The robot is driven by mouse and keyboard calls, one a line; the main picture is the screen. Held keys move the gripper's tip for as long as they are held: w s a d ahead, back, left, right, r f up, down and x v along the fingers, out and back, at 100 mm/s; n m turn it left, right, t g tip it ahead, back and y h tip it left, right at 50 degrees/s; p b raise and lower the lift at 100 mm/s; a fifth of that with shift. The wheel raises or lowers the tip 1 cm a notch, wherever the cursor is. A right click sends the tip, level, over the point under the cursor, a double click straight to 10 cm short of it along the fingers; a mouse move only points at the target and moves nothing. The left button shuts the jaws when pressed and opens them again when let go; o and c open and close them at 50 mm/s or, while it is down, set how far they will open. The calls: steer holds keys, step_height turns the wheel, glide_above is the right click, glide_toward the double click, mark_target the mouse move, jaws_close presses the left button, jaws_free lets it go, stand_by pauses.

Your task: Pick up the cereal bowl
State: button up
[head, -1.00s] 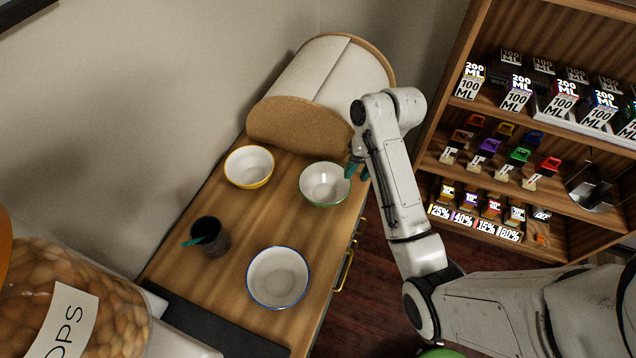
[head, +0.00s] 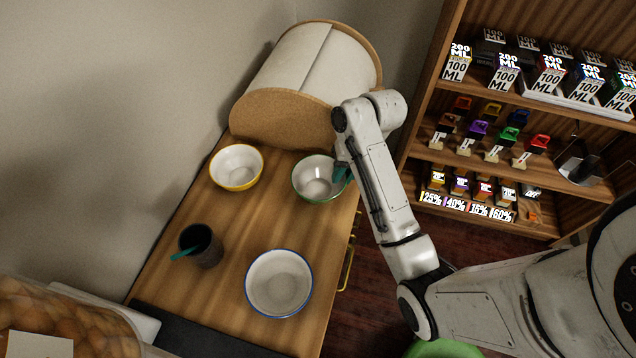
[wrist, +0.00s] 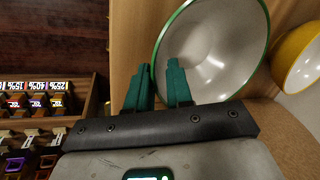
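Three white bowls stand on the wooden counter (head: 226,235), all empty: a green-rimmed bowl (head: 316,180), a yellow-rimmed bowl (head: 236,167) and a blue-rimmed bowl (head: 279,284). Nothing marks which is the cereal bowl. My gripper (head: 343,172) is at the right rim of the green-rimmed bowl, partly hidden by my arm in the head view. In the wrist view, the teal fingers of my gripper (wrist: 158,84) are apart. The near rim of the green-rimmed bowl (wrist: 215,50) appears between them, with one finger over the bowl's inside. The yellow-rimmed bowl (wrist: 301,62) is beyond.
A bread box (head: 305,90) closes off the counter's back. A dark cup (head: 203,246) with a teal utensil stands at the left. A shelf unit (head: 480,207) with small boxes is to the right, past a floor gap. Bare counter lies between the bowls.

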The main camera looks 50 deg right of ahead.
jaws_close()
steer(key=shift+r, duration=0.2)
stand_by(0.3)
